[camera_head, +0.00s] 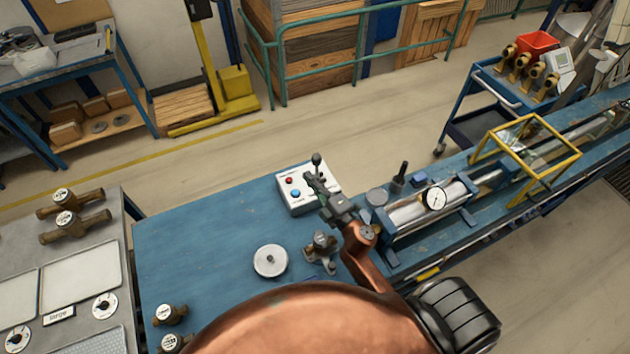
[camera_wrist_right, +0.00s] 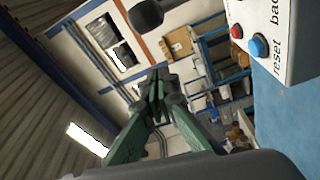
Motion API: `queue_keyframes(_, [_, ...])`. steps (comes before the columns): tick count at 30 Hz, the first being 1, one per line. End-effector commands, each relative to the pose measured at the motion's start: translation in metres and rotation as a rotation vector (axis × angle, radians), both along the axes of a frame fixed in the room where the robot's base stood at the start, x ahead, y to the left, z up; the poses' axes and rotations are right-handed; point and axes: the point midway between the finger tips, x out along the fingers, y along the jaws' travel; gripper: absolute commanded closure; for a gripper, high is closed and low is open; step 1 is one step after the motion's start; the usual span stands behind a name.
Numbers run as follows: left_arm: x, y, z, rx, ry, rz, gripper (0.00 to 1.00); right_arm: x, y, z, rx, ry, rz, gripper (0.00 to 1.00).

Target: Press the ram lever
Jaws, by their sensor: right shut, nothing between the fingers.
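A light-grey control box (camera_head: 294,204) with a red and a blue button stands on the blue bench. A lever with a dark ball knob (camera_head: 316,158) rises at the box; the knob also shows at the top of the right wrist view (camera_wrist_right: 146,14). My right gripper (camera_head: 315,181) is shut and empty, its fingertips over the box, just below the knob in the head view. In the right wrist view its closed green fingertips (camera_wrist_right: 158,78) point toward the room, with the knob beyond them. I cannot tell whether they touch the lever. My left gripper is not in view.
A cylinder with a dial gauge (camera_head: 435,198) and an upright black handle (camera_head: 402,170) lie right of the gripper. A round white-topped part (camera_head: 270,261) and a small metal fitting (camera_head: 321,250) stand nearer. The blue bench top (camera_head: 200,235) left of the box is clear.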

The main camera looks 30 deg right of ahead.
Motion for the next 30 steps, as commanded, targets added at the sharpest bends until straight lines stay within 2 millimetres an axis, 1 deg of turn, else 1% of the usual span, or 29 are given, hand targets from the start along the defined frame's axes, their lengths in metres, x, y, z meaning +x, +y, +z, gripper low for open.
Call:
queue_keyframes(1, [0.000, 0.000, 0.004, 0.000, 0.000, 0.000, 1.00, 0.012, 0.002, 0.004, 0.001, -0.003, 0.000, 1.00])
queue_keyframes(3, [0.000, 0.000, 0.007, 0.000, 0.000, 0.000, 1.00, 0.027, 0.004, 0.004, 0.001, -0.002, 0.001, 1.00])
queue_keyframes(8, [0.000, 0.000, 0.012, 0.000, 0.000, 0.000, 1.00, 0.059, 0.008, 0.005, 0.002, -0.001, 0.002, 1.00])
queue_keyframes(9, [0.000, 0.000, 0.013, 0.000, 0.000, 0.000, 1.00, 0.060, 0.003, 0.002, 0.001, 0.002, -0.002, 1.00])
queue_keyframes(12, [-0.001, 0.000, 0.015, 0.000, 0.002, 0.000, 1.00, 0.054, -0.013, -0.001, 0.000, 0.002, -0.002, 1.00])
queue_keyframes(18, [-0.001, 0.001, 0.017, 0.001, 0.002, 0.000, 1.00, 0.051, -0.028, -0.005, 0.000, 0.001, 0.000, 1.00])
queue_keyframes(30, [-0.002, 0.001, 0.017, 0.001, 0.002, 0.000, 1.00, 0.050, -0.030, -0.005, 0.002, 0.001, 0.002, 1.00])
